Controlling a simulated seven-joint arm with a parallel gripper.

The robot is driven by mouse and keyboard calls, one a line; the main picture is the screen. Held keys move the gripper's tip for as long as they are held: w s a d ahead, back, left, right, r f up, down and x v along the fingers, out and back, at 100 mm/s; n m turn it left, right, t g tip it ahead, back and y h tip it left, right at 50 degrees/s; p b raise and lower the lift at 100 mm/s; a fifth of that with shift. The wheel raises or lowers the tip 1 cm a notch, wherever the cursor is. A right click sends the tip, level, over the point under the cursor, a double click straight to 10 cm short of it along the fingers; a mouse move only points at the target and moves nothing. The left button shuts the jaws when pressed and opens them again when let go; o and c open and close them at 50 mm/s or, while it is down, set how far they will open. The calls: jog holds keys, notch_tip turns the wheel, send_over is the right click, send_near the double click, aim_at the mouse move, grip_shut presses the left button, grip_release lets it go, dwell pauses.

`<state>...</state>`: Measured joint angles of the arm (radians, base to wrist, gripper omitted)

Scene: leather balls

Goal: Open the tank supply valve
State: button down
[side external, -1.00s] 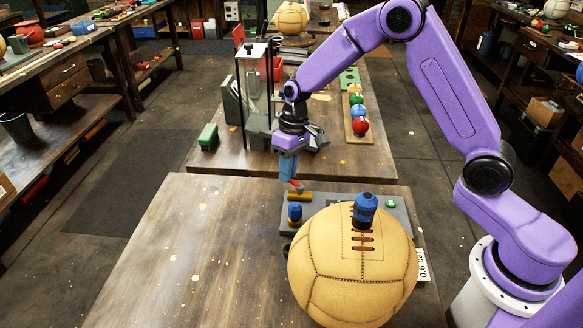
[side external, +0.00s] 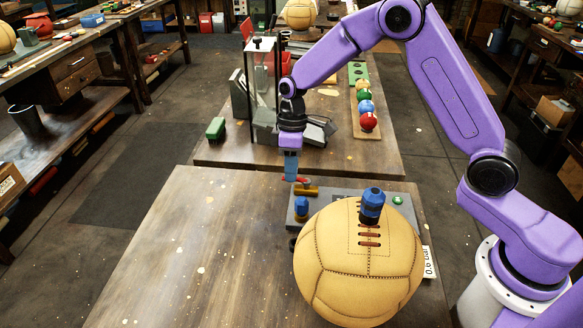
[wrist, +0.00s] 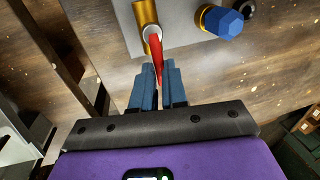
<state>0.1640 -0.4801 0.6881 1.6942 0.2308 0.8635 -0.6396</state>
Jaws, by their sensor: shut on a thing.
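The tank supply valve is a brass fitting (side external: 306,191) with a red lever (side external: 297,181), at the back left of a grey panel (side external: 342,188). In the wrist view, the red lever (wrist: 157,48) runs from the brass body (wrist: 145,14) down between my fingertips. My gripper (side external: 291,178) points down with its blue fingers shut on the lever's end. In the wrist view, my gripper (wrist: 159,76) has its fingers close together around the lever, partly hiding it.
A tan leather ball (side external: 357,265) sits in front of the panel, with a blue fitting (side external: 371,206) at its top. A blue knob (side external: 301,207) and green button (side external: 397,200) are on the panel. A rack of coloured balls (side external: 367,133) stands behind. The table's left side is clear.

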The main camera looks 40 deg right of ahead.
jog(key=c, duration=1.2)
grip_release()
jog(key=shift+o, duration=0.2)
jog(key=shift+r, duration=0.1)
notch_tip(320, 180, up, 17)
jog(key=w+d, duration=0.2)
jog(key=shift+w+d, duration=0.15)
jog(key=shift+w, duration=0.05)
